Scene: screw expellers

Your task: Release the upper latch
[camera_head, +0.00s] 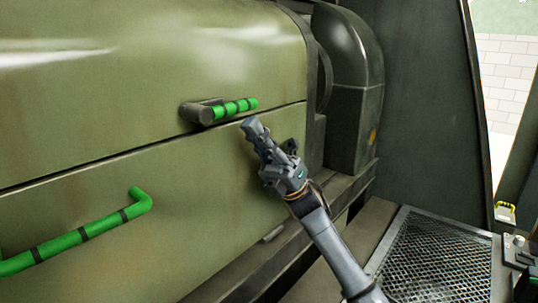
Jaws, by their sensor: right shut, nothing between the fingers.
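The upper latch (228,110) is a short dark lever with a green, black-banded grip, mounted near the seam between the two olive-green panels. It lies almost level, its grip pointing right. My right gripper (249,126) is shut and empty. Its fingertips are in front of the lower panel, just below and right of the latch's grip. A small gap shows between them in the picture; whether they touch cannot be told. My left gripper is not in view.
A long green banded handle (84,234) sticks out from the lower panel (190,190) at the lower left. A dark rounded housing (349,90) stands right of the panels. A mesh grating (432,262) lies at the lower right, with a small control box (516,250) beside it.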

